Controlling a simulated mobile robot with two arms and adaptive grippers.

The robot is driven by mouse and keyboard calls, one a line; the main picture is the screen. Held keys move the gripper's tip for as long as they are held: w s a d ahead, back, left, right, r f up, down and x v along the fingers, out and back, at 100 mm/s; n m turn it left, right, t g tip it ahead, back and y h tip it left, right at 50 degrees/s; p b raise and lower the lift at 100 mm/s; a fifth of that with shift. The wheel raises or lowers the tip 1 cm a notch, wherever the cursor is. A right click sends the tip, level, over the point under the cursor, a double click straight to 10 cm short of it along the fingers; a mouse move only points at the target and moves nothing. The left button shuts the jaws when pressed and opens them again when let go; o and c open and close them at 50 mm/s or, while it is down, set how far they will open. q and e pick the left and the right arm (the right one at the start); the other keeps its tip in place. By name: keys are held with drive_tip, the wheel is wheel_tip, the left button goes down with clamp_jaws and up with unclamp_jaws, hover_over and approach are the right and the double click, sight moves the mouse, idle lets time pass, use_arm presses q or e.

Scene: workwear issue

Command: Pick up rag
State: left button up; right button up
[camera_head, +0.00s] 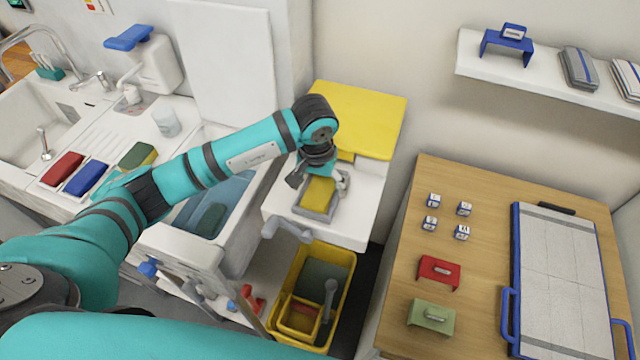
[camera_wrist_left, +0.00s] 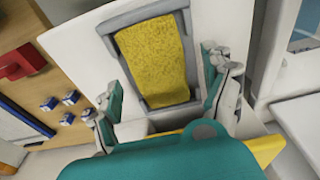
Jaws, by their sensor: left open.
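The rag (camera_head: 318,194) looks like a yellow textured cloth lying in a shallow grey tray (camera_head: 312,213) on the white counter. In the left wrist view the rag (camera_wrist_left: 157,62) fills much of the grey tray (camera_wrist_left: 160,15). My left gripper (camera_head: 318,182) is above the tray, pointing down at the rag, and covers part of it in the head view. In the left wrist view its fingers (camera_wrist_left: 160,85) are spread, one on each side of the tray's near part, with nothing between them held. My right gripper is not in view.
A yellow board (camera_head: 360,115) lies behind the tray. Left is a sink (camera_head: 215,190) with water; red, blue and green sponges (camera_head: 84,178) sit beside it. A yellow bucket (camera_head: 345,265) stands below. A wooden table (camera_head: 400,310) with small blocks is at right.

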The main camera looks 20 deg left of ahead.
use_arm(q)
drive_tip(key=shift+f, duration=0.5)
drive_tip(key=c, duration=1.3)
drive_tip(key=shift+o, duration=0.2)
